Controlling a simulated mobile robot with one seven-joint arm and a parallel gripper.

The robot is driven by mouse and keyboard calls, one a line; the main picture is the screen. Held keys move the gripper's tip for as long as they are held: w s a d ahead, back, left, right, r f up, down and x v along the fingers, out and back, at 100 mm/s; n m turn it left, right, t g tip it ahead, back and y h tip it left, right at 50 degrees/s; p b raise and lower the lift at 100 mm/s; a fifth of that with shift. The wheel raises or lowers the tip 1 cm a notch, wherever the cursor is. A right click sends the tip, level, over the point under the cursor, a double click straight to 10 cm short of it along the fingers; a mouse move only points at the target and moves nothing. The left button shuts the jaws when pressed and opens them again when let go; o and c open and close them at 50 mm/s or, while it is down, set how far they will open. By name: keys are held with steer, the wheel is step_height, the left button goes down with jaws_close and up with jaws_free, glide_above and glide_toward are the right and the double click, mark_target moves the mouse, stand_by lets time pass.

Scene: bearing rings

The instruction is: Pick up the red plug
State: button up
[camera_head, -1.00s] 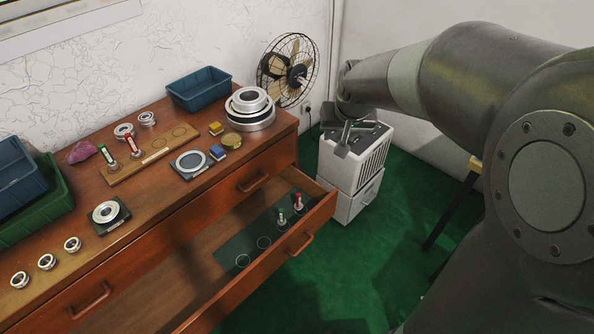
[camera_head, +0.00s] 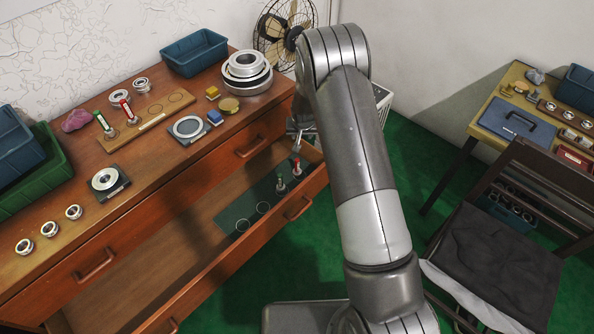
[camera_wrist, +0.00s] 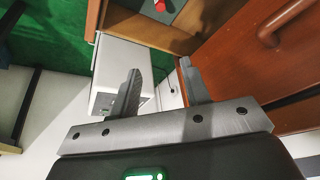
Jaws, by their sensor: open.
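A red plug (camera_head: 296,165) stands upright on the dark mat (camera_head: 236,220) in the open drawer, beside a green plug (camera_head: 281,184). Another red plug (camera_head: 127,108) stands in the wooden board on the cabinet top. My gripper (camera_head: 296,138) is over the far right end of the open drawer, close above the red plug there and partly hidden by my arm. In the wrist view my gripper (camera_wrist: 160,68) is open with nothing between its fingers. A red tip (camera_wrist: 161,5) shows at the top edge of that view, beyond the fingertips.
The drawer front (camera_head: 267,226) and cabinet side bound the space around the plugs. Bearing rings (camera_head: 246,70), a blue bin (camera_head: 195,52) and a fan (camera_head: 279,30) stand nearby. A chair (camera_head: 500,250) and a side table (camera_head: 480,125) are at the right.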

glide_toward(297, 164)
steer(key=f, duration=0.2)
steer(key=shift+w+x, duration=0.2)
steer(key=shift+x, duration=2.45)
steer(key=shift+w+x, duration=0.2)
steer(key=shift+x, duration=2.45)
steer(key=shift+r, duration=0.2)
jaws_close()
